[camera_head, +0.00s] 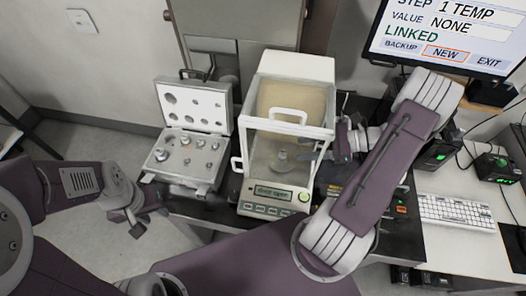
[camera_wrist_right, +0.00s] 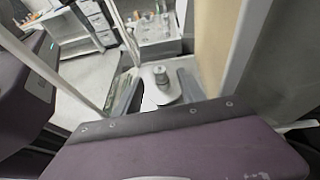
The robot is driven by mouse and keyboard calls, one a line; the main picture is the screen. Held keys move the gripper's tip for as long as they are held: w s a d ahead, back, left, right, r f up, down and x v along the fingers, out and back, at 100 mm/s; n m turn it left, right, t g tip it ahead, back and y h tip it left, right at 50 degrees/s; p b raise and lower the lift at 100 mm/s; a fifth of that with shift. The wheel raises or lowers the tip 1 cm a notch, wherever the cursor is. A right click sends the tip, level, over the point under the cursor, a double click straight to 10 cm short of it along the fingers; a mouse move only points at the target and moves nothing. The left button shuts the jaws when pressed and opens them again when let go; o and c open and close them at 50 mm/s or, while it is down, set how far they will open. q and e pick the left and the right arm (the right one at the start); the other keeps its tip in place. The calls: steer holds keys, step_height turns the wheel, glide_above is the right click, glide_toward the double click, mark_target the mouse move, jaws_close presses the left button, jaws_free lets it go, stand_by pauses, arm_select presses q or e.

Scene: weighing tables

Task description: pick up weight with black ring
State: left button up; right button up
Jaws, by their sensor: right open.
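A small grey metal weight (camera_wrist_right: 161,76) stands upright on the balance pan in the right wrist view; a darker band shows on it, but the picture is too coarse to be sure that it is a black ring. In the head view the weight (camera_head: 282,155) is faint behind the balance's glass. My right gripper (camera_wrist_right: 158,92) is open, its fingers on either side of the weight with gaps. In the head view its arm comes to the right side of the balance (camera_head: 268,190). My left gripper (camera_head: 148,220) is open and empty, low at the left.
An open weight case (camera_head: 166,178) with several weights stands left of the balance, its lid raised. A monitor (camera_head: 440,35) and a keyboard (camera_head: 455,212) are at the right. The balance's glass walls and frame are close around my right gripper. Open floor lies at the left.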

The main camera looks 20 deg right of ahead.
steer(key=shift+s+d+f, duration=0.2)
steer(key=shift+s+d, duration=0.1)
steer(key=shift+d, duration=0.15)
steer(key=shift+w+a+f, duration=0.15)
steer(key=shift+a+f, duration=0.1)
steer(key=shift+a, duration=0.25)
steer(key=x, duration=0.3)
steer(key=shift+w+a+r, duration=0.2)
steer(key=shift+w+a, duration=0.05)
steer(key=p+x, duration=0.1)
steer(key=x, duration=0.2)
steer(key=shift+a+f, duration=0.2)
steer(key=shift+f, duration=0.05)
arm_select(q)
steer(key=shift+s+d+r, duration=0.3)
steer(key=shift+d+r, duration=0.25)
steer(key=shift+r, duration=0.05)
arm_select(e)
steer(key=shift+w+a+f, duration=0.1)
steer(key=shift+w+a, duration=0.15)
jaws_close()
